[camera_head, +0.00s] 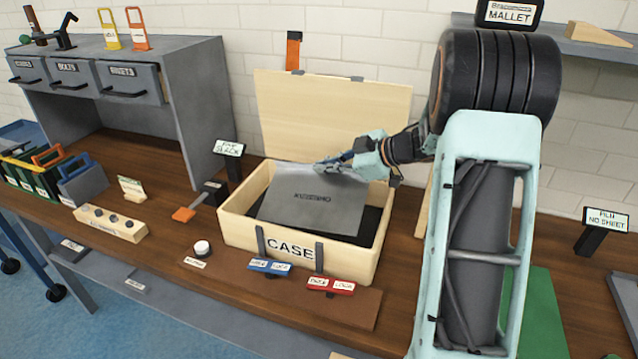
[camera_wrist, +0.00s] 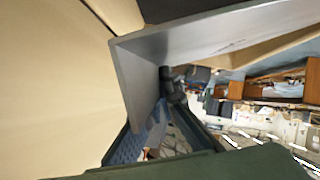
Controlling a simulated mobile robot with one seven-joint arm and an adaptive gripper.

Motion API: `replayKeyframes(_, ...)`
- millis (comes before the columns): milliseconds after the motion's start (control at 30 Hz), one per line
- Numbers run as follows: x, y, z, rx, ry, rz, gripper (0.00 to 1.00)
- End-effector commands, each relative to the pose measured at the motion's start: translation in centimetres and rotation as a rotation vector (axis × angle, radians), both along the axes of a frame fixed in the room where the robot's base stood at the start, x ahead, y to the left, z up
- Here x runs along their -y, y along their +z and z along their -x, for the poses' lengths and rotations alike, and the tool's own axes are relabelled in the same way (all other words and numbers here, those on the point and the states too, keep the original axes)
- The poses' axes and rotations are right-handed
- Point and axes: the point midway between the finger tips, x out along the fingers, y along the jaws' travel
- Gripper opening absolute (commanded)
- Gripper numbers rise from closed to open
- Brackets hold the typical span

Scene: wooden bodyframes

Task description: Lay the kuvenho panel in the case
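The kuvenho panel (camera_head: 314,198) is a flat grey sheet with upside-down dark lettering. It lies tilted over the opening of the pale wooden case (camera_head: 231,227), its far edge raised near the back rim and its near edge low inside. Dark lining (camera_head: 368,222) shows beside the panel. The case's lid (camera_head: 325,115) stands open behind. My gripper (camera_head: 331,165) is at the panel's far edge and appears shut on it. In the wrist view, the panel (camera_wrist: 150,75) runs down to the fingers (camera_wrist: 160,143); the exact contact is partly hidden.
Two latches, blue (camera_head: 269,266) and red (camera_head: 331,286), lie in front of the case. A small round jar (camera_head: 202,248) and a wooden block with holes (camera_head: 111,223) are to the left. A grey drawer unit (camera_head: 185,95) stands back left. A green mat (camera_head: 541,320) lies right.

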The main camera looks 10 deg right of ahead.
Motion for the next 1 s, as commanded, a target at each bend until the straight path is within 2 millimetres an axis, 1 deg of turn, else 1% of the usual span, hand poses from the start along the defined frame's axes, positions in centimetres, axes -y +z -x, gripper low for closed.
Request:
replayKeyframes(67,-0.3,-0.9,-0.7,0.0,0.0,-0.001,0.0)
replayKeyframes(267,-0.7,-1.8,-1.5,0.002,0.001,-0.001,0.0)
replayKeyframes(333,-0.9,-2.5,-2.0,0.002,0.002,-0.002,0.0)
replayKeyframes(433,-0.8,-4.2,-2.0,-0.001,0.0,-0.002,0.0)
replayKeyframes(533,-0.8,-5.3,-2.0,0.0,-0.001,-0.003,0.0)
replayKeyframes(900,-0.8,-5.7,-2.0,0.002,0.001,-0.001,0.0)
replayKeyframes(967,-0.8,-5.8,-1.9,0.001,0.0,0.001,0.06)
replayKeyframes(1000,-0.8,-5.8,-1.9,0.001,0.0,0.001,0.1)
